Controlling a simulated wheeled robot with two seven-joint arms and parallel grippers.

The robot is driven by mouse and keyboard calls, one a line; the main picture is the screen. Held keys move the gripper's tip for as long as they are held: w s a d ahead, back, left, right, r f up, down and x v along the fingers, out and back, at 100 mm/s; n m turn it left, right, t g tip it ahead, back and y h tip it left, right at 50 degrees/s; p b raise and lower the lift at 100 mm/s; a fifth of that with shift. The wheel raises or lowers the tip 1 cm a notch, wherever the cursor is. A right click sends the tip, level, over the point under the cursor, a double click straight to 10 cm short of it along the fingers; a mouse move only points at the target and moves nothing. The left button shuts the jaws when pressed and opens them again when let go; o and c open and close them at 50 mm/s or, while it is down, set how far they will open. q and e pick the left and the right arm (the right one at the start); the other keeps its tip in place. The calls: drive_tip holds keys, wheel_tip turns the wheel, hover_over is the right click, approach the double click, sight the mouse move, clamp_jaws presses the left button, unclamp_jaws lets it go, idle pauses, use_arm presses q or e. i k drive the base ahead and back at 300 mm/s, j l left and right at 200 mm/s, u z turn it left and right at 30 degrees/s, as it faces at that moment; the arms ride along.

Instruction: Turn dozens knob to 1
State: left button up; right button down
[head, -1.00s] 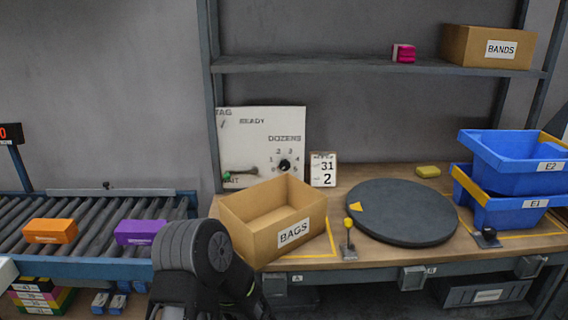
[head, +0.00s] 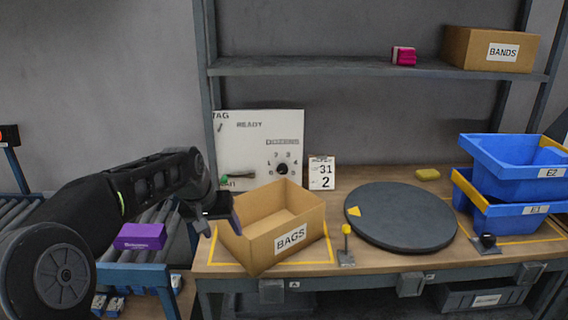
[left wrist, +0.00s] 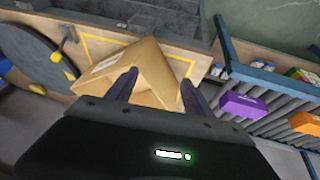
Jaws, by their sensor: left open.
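The dozens knob (head: 282,169) is a small black dial on the white panel (head: 258,130) at the back of the bench, with numbers around it. Which number it points to is too small to tell. My left gripper (head: 222,222) is in front of the panel, low and to the left of the knob, beside the left edge of the BAGS box. It is open and empty; its two fingers (left wrist: 160,88) show in the left wrist view with the box beyond them. It is apart from the knob. My right gripper is not in view.
The open BAGS box (head: 291,238) stands in front of the panel, just below the knob. A green-tipped lever (head: 236,176) is on the panel's lower left. A dark turntable (head: 400,215) and a yellow-topped post (head: 346,245) are to the right. A shelf (head: 350,67) runs above.

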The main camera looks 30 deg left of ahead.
sight(282, 168)
drive_tip(key=i+j, duration=0.15)
drive_tip(key=i, duration=0.55)
drive_tip(key=i+j, duration=0.1)
drive_tip(key=i, duration=0.6)
